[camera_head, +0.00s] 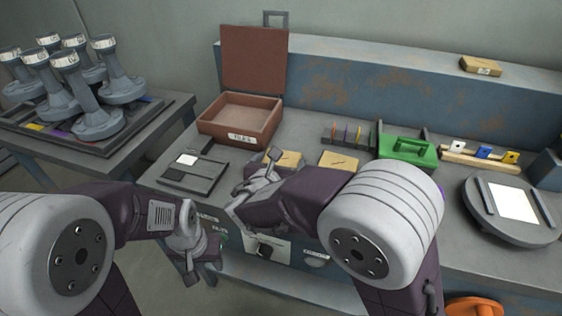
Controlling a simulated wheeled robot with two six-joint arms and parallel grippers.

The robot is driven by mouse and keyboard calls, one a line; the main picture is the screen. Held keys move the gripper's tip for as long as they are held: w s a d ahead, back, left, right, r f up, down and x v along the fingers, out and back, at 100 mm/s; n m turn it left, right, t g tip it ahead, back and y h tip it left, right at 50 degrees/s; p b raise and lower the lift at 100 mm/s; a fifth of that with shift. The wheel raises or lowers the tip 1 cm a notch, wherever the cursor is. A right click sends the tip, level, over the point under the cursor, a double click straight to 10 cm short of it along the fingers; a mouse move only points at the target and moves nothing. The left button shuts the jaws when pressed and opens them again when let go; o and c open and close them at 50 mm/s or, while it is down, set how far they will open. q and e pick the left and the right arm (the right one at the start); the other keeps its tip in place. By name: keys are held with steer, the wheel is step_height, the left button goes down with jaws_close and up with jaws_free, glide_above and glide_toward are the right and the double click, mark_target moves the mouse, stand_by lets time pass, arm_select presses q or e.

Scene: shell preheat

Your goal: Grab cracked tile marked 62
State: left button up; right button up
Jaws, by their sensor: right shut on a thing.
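Two tan tiles with dark crack-like lines lie on the bench: a left tile (290,159) and a right tile (338,161). A third tan block with a white label (481,67) lies on the raised back ledge. I cannot read a 62 on any of them. My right gripper (265,170) is at the left tile, shut on what looks like its left edge; my gripper hides part of that tile. My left gripper (190,250) hangs low in front of the bench, away from the tiles; its jaw opening is unclear.
An open brown box (240,138) with a raised lid stands behind my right gripper. A flat grey tray (192,175) lies left. A green holder (407,150), a small slotted rack (345,137) and a round plate (472,218) stand right. Several grey pedestals fill the left side table.

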mark_target(281, 163)
step_height(281, 163, up, 5)
steer(key=p, duration=0.2)
steer(key=shift+d+p, duration=0.1)
steer(key=shift+p, duration=0.25)
steer(key=s+d+r+p, duration=0.2)
steer(key=s+d+r, duration=0.3)
steer(key=d, duration=0.5)
steer(key=shift+d+r, duration=0.2)
steer(key=shift+r, duration=0.35)
